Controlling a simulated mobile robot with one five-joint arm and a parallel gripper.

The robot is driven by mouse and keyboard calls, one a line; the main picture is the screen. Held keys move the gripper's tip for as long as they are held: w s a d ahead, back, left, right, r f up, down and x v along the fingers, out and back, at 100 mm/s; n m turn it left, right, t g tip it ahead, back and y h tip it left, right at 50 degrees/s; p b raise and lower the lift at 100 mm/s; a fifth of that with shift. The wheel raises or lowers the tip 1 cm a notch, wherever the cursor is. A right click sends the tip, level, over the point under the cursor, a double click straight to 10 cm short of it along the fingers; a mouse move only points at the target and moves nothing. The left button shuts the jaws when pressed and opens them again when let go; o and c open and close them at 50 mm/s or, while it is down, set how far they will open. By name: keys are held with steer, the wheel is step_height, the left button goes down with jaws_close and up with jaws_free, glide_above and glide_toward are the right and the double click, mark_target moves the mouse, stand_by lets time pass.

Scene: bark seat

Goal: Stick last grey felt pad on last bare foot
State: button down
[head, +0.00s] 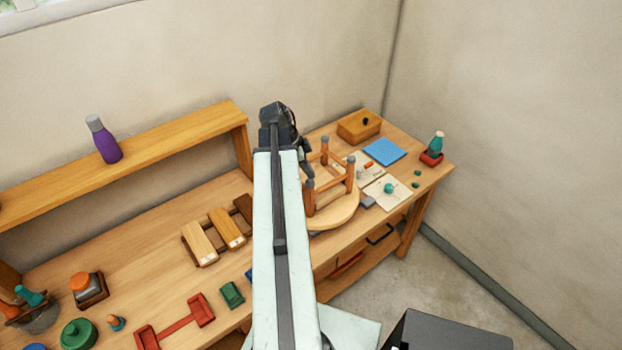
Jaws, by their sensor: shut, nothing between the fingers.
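An upturned wooden stool (334,215) lies with its round seat down on the bench and its legs up. Three legs show grey-tipped ends: the far foot (324,140), the right foot (350,160) and the near foot (309,184). The fourth foot is not visible; my arm and gripper cover that side. My gripper (308,171) is dark, points down at the stool's left side and looks shut and empty. Its fingertips are small and partly hidden. A small grey piece (368,202) lies beside the seat; I cannot tell whether it is a felt pad.
Wooden blocks (200,243) and a red rack (175,327) lie left. A raised shelf (180,134) runs behind.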

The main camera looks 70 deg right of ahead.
mark_target(309, 181)
step_height(309, 181, up, 4)
steer(key=p, duration=0.3)
steer(key=shift+r, duration=0.1)
